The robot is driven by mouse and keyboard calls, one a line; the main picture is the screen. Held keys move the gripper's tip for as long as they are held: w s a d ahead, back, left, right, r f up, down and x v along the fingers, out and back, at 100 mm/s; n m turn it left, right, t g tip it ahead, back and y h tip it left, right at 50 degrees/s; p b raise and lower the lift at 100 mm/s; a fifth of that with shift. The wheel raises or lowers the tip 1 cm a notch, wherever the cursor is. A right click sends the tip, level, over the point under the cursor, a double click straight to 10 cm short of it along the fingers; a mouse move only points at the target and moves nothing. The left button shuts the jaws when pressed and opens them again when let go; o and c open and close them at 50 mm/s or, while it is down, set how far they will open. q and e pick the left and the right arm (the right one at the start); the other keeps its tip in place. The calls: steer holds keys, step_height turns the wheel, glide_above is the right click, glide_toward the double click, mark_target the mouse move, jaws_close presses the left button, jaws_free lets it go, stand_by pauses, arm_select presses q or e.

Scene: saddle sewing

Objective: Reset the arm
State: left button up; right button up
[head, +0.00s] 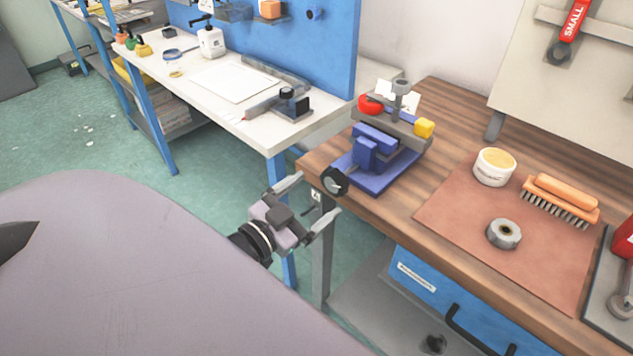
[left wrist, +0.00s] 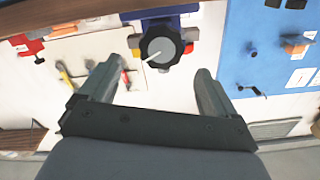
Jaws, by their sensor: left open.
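My left gripper (head: 316,197) is open and empty, in front of the left corner of the wooden workbench (head: 455,118). Its two fingers point towards the blue vise (head: 375,160) on that corner. In the left wrist view the open fingers (left wrist: 155,70) frame a gap, with the vise's round black knob (left wrist: 160,47) beyond it. The fingers look apart from the knob. My right gripper is in neither view.
On the workbench a brown mat (head: 455,215) holds a white tin (head: 494,167), an orange brush (head: 562,200) and a grey roll (head: 504,233). A blue drawer (head: 425,285) is under the bench. A white table (head: 235,110) stands at the back left. Green floor (head: 75,160) is open at left.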

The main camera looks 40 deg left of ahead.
arm_select(q)
steer(key=s+d+f+n+g, duration=0.1)
steer(key=s+d+f+g, duration=0.2)
steer(key=f, duration=0.6)
steer(key=s+d+f+n+g, duration=0.1)
steer(key=s+d+f+g, duration=0.3)
steer(key=f, duration=0.5)
steer(key=s+d, duration=0.2)
steer(key=s, duration=0.1)
steer(key=shift+s+d+f+h, duration=0.25)
steer(key=shift+d+f+h, duration=0.05)
steer(key=shift+d+f, duration=0.1)
